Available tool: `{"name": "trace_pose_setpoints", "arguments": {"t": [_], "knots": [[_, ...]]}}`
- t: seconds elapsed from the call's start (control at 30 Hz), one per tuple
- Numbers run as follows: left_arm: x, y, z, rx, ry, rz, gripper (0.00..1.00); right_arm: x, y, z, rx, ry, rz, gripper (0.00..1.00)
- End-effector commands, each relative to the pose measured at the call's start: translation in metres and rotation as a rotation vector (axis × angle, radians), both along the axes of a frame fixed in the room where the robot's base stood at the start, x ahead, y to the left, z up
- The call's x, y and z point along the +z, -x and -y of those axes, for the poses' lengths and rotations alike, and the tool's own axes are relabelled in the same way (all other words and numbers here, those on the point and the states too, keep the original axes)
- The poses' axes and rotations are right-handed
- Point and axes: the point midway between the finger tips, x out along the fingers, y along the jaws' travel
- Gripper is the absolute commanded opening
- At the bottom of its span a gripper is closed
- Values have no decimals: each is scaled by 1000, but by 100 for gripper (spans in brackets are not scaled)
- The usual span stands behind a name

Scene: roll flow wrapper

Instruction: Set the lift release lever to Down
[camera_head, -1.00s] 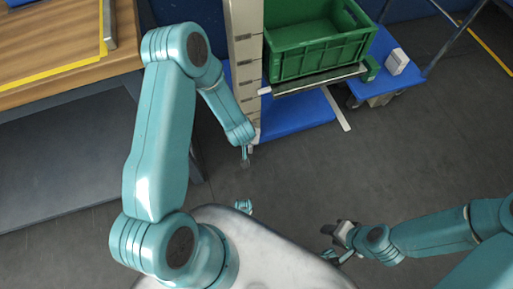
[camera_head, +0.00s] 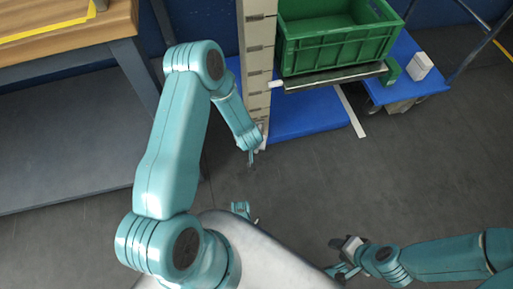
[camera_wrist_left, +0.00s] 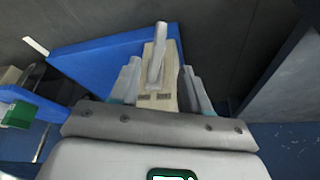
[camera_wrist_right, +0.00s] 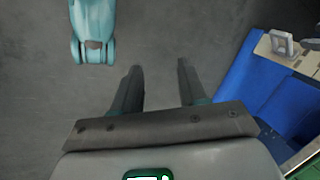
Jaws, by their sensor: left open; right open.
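A pale grey lever (camera_wrist_left: 160,50) stands out from the beige lift column (camera_wrist_left: 157,103) in the left wrist view. It shows between the two fingers of my left gripper (camera_wrist_left: 162,82), which is open. I cannot tell whether the fingers touch it. In the head view my left gripper (camera_head: 253,158) hangs by the foot of the lift column (camera_head: 258,55), and the lever is hard to make out there. My right gripper (camera_head: 336,258) is open and empty, low over the floor; its fingers (camera_wrist_right: 160,85) show bare floor between them.
A green crate (camera_head: 335,48) rests on the lift's fork carrier (camera_head: 335,76). A blue base (camera_head: 305,115) lies below, with a blue platform holding a white box (camera_head: 420,65) to the right. A wooden table (camera_head: 70,45) stands at left. The grey floor in front is clear.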

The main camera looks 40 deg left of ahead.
Motion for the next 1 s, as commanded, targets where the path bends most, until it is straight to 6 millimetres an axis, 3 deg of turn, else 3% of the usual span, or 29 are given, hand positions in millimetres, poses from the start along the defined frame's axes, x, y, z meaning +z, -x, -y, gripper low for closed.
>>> {"name": "trace_pose_setpoints", "arguments": {"t": [0.03, 0.2, 0.4, 0.83, 0.87, 1.0], "knots": [[-18, -4, -2, 1, 0, 0, 47, -11, -1, 1, -5, 1, 2, 43], [-55, -19, -7, 0, 0, 0, 47, -27, -5, 4, -18, 4, 9, 43], [-83, -32, -12, -1, -1, 1, 47, -40, -12, 7, -26, 9, 31, 43], [-91, -36, -14, -1, 0, 1, 47, -43, -18, 8, -27, 12, 51, 43], [-91, -36, -14, -1, 0, 1, 44, -43, -18, 8, -27, 12, 51, 43], [-91, -36, -14, -1, 0, 1, 0, -43, -18, 8, -27, 12, 50, 43]]}}
